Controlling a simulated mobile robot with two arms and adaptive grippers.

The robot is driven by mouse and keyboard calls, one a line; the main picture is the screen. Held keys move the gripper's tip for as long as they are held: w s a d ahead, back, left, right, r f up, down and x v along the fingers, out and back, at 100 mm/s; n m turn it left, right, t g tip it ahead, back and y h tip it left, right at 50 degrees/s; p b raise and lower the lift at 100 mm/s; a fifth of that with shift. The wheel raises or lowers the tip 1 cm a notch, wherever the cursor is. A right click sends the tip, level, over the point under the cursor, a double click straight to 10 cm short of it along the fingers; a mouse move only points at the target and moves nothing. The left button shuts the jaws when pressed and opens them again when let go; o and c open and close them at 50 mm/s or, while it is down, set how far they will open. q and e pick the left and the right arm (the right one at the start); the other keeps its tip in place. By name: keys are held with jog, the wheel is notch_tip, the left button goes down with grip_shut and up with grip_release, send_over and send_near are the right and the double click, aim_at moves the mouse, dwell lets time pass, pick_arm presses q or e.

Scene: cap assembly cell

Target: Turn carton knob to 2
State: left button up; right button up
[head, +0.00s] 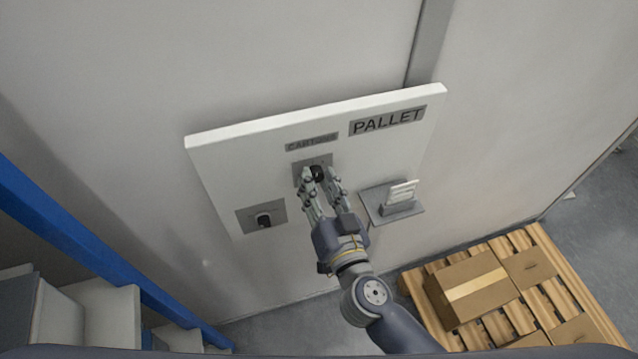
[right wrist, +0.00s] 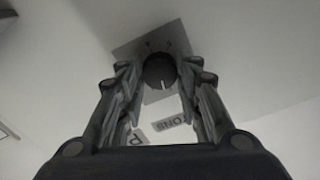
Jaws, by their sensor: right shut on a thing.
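The carton knob (head: 317,173) is a round black knob on a small grey plate (head: 299,169), under a label reading "CARTONS" on the white panel. In the right wrist view the knob (right wrist: 160,71) shows a white pointer line. Faint marks sit on the plate around it, too small to read. My right gripper (head: 322,176) has its fingers on either side of the knob, shut on it; it also shows in the right wrist view (right wrist: 158,80). My left gripper is not in view.
The white panel (head: 225,165) also carries a "PALLET" label (head: 388,120) and a dark switch (head: 264,220) at lower left. A grey bracket (head: 392,203) with a white slotted piece juts out at right. Cartons (head: 470,287) lie on a wooden pallet. Blue-framed shelving (head: 100,255) stands left.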

jog(key=m, duration=0.3)
jog(key=shift+m, duration=0.3)
jog(key=m, duration=0.4)
jog(key=shift+r+m, duration=0.1)
jog(key=shift+m, duration=0.2)
jog(key=m, duration=0.3)
jog(key=shift+m, duration=0.3)
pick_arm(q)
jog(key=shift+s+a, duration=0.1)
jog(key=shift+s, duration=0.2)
pick_arm(e)
jog(key=shift+m, duration=1.9)
jog(key=o, duration=1)
jog(key=shift+w, duration=0.1)
jog(key=shift+c, duration=0.2)
jog(key=shift+o, duration=0.6)
